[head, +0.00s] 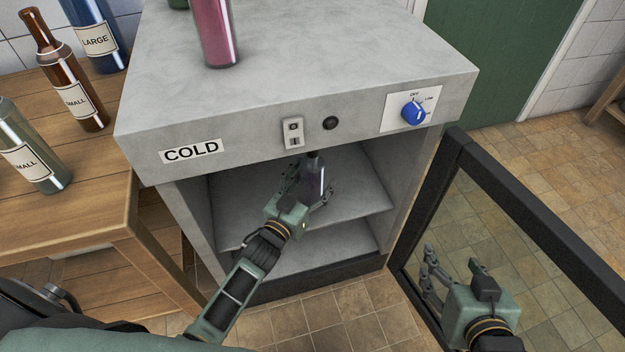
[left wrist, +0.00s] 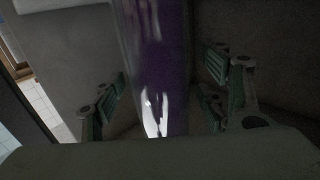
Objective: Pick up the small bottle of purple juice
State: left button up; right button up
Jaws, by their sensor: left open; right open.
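A bottle of dark purple juice (head: 314,182) stands on the upper shelf inside the cabinet marked COLD. My left gripper (head: 305,183) reaches in through the open front and is at the bottle. In the left wrist view the purple bottle (left wrist: 160,75) is upright between the two open finger pads, with gaps visible on both sides. The bottle's base is hidden in that view, and I see no size label on it. My right gripper (head: 429,270) is open and empty, in front of the glass door at the lower right.
The cabinet (head: 290,60) has a thick top carrying a pink-purple bottle (head: 214,35). Its glass door (head: 545,235) stands open at the right. A blue dial (head: 413,112) is on its front. A wooden table (head: 90,185) at the left holds bottles labelled SMALL and LARGE.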

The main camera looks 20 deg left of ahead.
pick_arm(q)
grip_shut()
jog(key=shift+r, duration=0.15)
dwell(0.6)
